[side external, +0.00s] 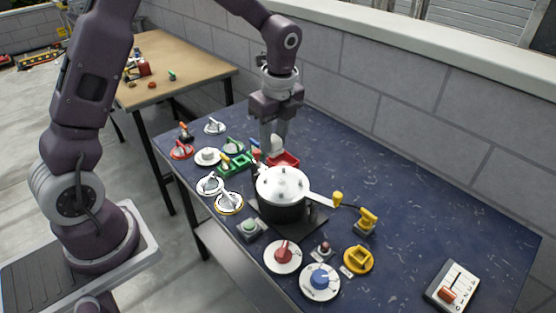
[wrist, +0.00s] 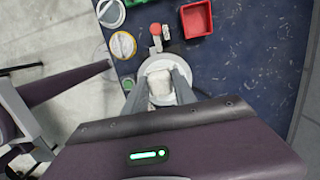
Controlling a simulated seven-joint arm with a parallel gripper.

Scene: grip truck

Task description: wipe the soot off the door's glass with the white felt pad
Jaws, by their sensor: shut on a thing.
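My gripper (side external: 273,138) points down over the blue table, behind the silver-lidded pot. In the wrist view my gripper (wrist: 160,88) is shut on a white block-like thing, which looks like the white felt pad (wrist: 160,82). A pale round disc (wrist: 172,58) shows just beyond the fingertips; I cannot tell whether the pad touches it. I cannot make out the door's glass or any soot in either view.
The dark pot (side external: 283,205) with its long handle stands close in front of my gripper. A red tray (side external: 285,160) and a green frame (side external: 235,163) are close by. Several dials and knobs crowd the left and front; a slider box (side external: 453,286) is front right. The table's back right is clear.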

